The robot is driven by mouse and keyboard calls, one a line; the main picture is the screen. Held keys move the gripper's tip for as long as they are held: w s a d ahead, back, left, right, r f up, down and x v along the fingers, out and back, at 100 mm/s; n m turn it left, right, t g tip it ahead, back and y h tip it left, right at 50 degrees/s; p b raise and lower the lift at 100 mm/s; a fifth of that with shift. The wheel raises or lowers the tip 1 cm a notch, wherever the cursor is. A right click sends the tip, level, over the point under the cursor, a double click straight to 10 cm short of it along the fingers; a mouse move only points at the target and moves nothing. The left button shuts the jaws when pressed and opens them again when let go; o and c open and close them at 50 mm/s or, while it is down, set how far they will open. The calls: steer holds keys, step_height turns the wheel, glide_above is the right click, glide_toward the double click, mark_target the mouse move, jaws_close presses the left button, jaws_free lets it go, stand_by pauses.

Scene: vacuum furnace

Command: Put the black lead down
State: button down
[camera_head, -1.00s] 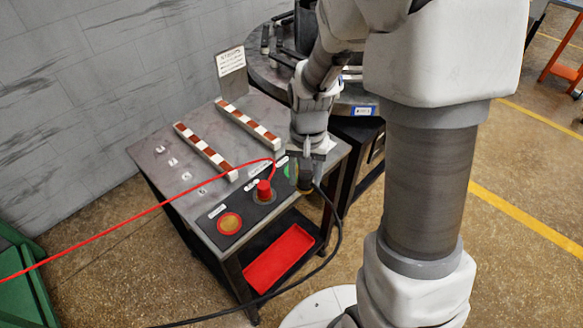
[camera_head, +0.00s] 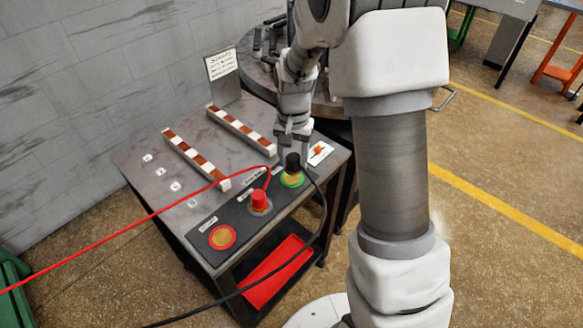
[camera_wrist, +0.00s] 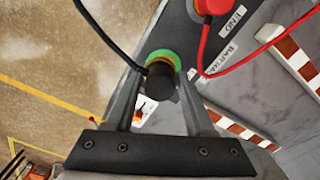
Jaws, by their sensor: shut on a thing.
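The black lead's plug (camera_head: 293,161) stands roughly upright at the green-ringed round terminal (camera_head: 292,181) on the cart's dark front panel. My gripper (camera_head: 292,141) comes down from above and is shut on the plug. In the wrist view the black plug (camera_wrist: 160,82) is between the two fingertips (camera_wrist: 161,76), with the green ring (camera_wrist: 163,57) just beyond it. Whether the plug rests fully on the terminal or hovers slightly cannot be told. The black cable (camera_head: 324,210) runs from the plug over the panel edge and down to the lower left.
A red plug (camera_head: 259,200) with its red lead (camera_head: 130,222) sits on the middle terminal. A red-ringed terminal (camera_head: 222,237) is bare. Two striped bars (camera_head: 196,158) (camera_head: 241,130) and a sign (camera_head: 222,64) stand on the cart top (camera_head: 150,180). A red tray (camera_head: 275,272) is below.

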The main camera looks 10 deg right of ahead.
mark_target(292, 179)
steer(key=shift+w+f, duration=0.45)
steer(key=shift+w, duration=0.3)
steer(key=shift+f, duration=0.2)
steer(key=shift+f+b, duration=0.35)
steer(key=shift+f, duration=1.45)
steer(key=shift+f, duration=0.1)
steer(key=shift+f, duration=0.15)
steer(key=shift+c, duration=1.3)
jaws_free()
